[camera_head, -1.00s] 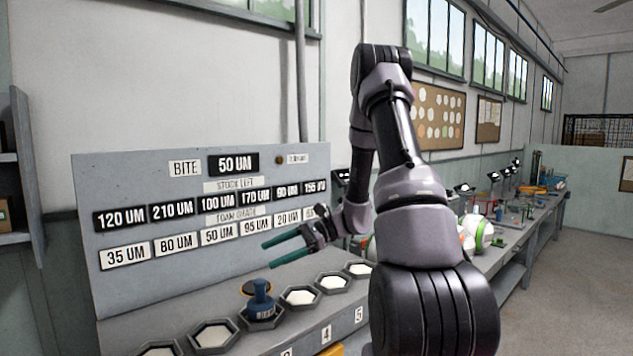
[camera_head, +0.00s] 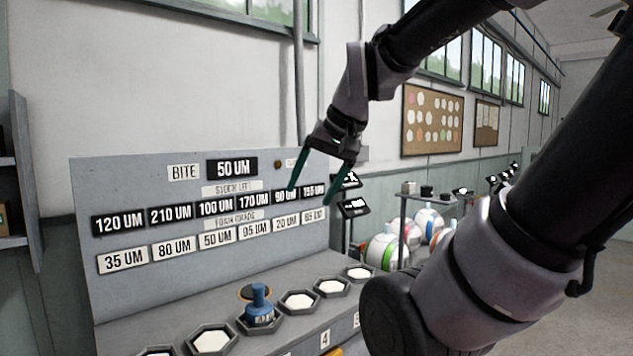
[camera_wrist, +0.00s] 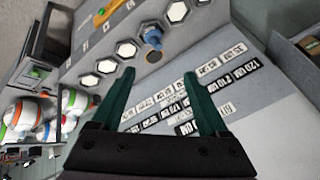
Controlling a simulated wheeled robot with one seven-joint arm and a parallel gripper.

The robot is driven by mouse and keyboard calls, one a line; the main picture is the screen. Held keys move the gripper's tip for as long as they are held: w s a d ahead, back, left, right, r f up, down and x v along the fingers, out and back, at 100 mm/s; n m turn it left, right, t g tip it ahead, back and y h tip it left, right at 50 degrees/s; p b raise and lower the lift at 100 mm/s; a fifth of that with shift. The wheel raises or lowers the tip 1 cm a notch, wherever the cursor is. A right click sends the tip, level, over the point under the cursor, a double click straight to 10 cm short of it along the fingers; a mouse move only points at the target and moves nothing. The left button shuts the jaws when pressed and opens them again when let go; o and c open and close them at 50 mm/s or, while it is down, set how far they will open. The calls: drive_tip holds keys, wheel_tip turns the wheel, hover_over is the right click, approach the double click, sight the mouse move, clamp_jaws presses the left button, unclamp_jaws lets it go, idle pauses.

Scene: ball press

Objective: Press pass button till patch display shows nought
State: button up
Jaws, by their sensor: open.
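My gripper (camera_head: 308,195) is open and empty, its two green fingers pointing down in front of the right part of the grey panel (camera_head: 120,175). It also shows in the wrist view (camera_wrist: 159,82), with the panel's labels between and beyond the fingers. The top display (camera_head: 232,167) beside "BITE" reads 50 UM. The black "stock left" displays (camera_head: 170,214) read 120, 210, 100, 170, 90 and probably 155 UM. No display is visibly labelled patch.
A blue knobbed tool (camera_head: 260,305) stands in one hexagonal socket, with a dark orange-rimmed disc (camera_head: 246,292) behind it. Other sockets (camera_head: 298,301) hold white pads. Balls on a rack (camera_head: 382,250) stand to the right. Space above the sockets is clear.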

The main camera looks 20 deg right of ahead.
drive_tip(key=shift+s+d+r+t, duration=0.2)
drive_tip(key=shift+s+r+t, duration=0.15)
drive_tip(key=shift+r+t, duration=0.15)
